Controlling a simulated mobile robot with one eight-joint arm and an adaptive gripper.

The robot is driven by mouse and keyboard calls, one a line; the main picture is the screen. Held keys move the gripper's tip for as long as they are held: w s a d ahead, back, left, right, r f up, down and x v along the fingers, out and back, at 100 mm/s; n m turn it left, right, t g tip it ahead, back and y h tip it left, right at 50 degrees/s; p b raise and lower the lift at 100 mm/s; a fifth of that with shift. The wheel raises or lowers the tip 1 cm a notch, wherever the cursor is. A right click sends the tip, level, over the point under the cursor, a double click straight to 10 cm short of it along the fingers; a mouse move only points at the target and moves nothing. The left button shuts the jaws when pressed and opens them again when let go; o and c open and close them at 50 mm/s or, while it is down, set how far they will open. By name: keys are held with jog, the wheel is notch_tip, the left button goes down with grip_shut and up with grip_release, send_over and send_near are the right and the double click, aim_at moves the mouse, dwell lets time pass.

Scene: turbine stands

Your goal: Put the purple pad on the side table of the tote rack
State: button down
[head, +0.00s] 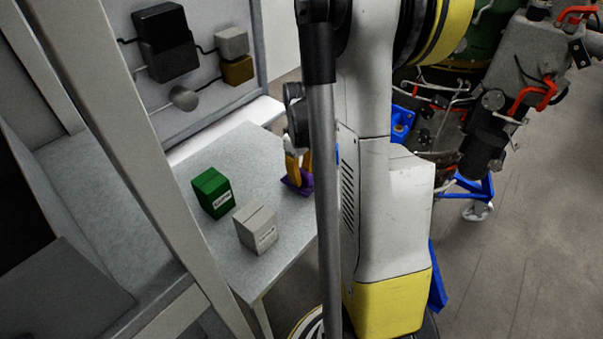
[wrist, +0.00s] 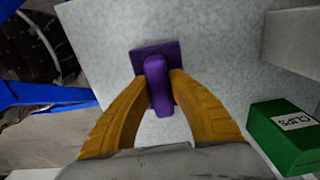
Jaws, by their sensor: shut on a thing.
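The purple pad (wrist: 158,82) has a flat square base and a raised block-like grip. In the wrist view my gripper (wrist: 160,80) has its two yellow fingers shut on that grip from both sides. The grey side table (wrist: 215,50) lies under the pad; I cannot tell for sure whether the base touches it. In the head view the pad (head: 294,185) shows in part at the right side of the table top (head: 240,160), and my arm hides much of my gripper (head: 297,170).
A green box (head: 212,192) labelled clips and a grey box (head: 256,228) stand on the table, left of the pad in the head view. A panel with black and yellow boxes (head: 165,42) rises behind. A turbine on a blue stand (head: 470,190) is at the right.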

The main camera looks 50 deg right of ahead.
aim_at(301, 171)
jog(key=shift+f, duration=0.7)
jog(key=shift+f+b, duration=0.35)
jog(key=shift+b, duration=0.25)
jog(key=c, duration=1.3)
grip_release()
jog(key=shift+o, duration=0.8)
jog(key=shift+r, duration=0.1)
jog(key=shift+r+p, duration=2.55)
jog(key=shift+r, duration=0.95)
